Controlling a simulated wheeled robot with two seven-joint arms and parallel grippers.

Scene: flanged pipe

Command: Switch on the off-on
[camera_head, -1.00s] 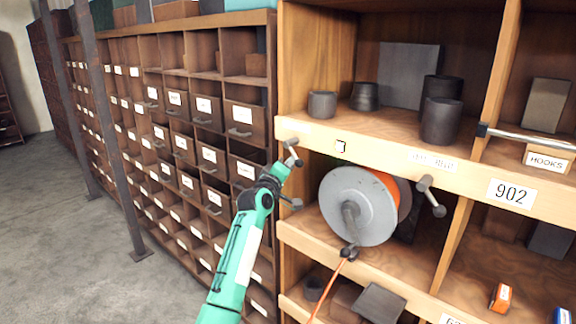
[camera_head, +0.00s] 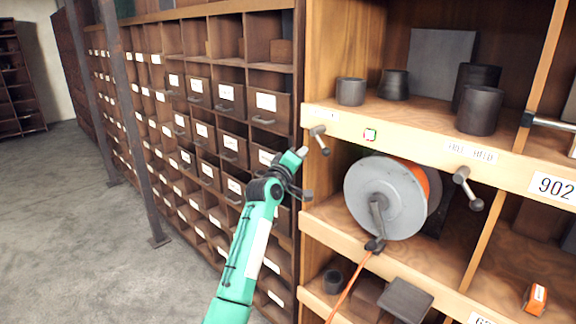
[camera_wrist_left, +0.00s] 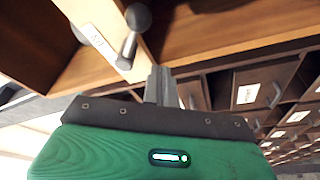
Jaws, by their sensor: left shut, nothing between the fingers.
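In the left wrist view a lever (camera_wrist_left: 131,40) shows beside a white label (camera_wrist_left: 98,40). My left gripper (camera_head: 303,152) is shut and empty, just left of the left lever, with a small gap apparent in the head view. Its fingers (camera_wrist_left: 162,82) also show in the wrist view. My right gripper is out of view.
A second lever (camera_head: 468,188) sticks out further right. Below the board are a grey reel (camera_head: 385,198) and an orange cable (camera_head: 352,284). Dark pots (camera_head: 480,110) stand above. A drawer cabinet (camera_head: 200,110) is at left, with posts (camera_head: 135,130) before it.

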